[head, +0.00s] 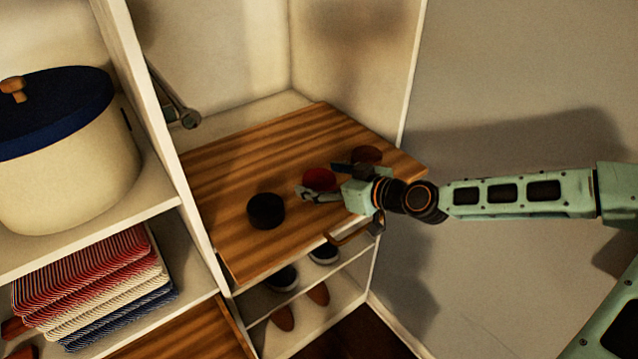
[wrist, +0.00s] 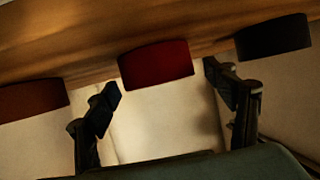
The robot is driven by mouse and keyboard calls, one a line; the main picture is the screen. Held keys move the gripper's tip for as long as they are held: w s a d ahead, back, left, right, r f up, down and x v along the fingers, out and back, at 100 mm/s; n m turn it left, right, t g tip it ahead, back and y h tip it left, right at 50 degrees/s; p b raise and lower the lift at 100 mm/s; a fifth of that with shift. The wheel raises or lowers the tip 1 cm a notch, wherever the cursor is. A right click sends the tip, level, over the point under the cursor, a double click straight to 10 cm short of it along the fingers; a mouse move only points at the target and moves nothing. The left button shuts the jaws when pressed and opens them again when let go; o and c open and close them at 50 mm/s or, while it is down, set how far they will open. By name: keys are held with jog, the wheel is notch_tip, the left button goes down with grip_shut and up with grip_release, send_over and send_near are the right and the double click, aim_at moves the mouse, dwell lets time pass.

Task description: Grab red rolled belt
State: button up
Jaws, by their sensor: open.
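The red rolled belt (head: 319,179) lies on a striped wooden board between a black roll and a dark brownish-red roll. In the wrist view the red belt (wrist: 156,64) is ahead of the gap between my fingers. My gripper (head: 317,182) reaches in from the right, low over the board, with its fingers at either side of the red belt's near part. The wrist view shows the gripper (wrist: 161,80) open and empty, with gaps beside the belt. I cannot tell how deep the belt is between the fingers.
The black roll (head: 266,211) lies left of the red belt, and the dark brownish-red roll (head: 366,155) lies behind my gripper to the right. The wooden board (head: 235,180) sits in a white cabinet. Shoes (head: 283,279) stand below. A pot (head: 70,160) and folded cloths (head: 90,280) fill shelves at left.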

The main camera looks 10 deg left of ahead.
jog(key=shift+w+a+f, duration=0.25)
jog(key=shift+w+a, duration=0.05)
jog(key=shift+a, duration=0.1)
jog(key=c, duration=1.4)
jog(key=shift+r, duration=0.2)
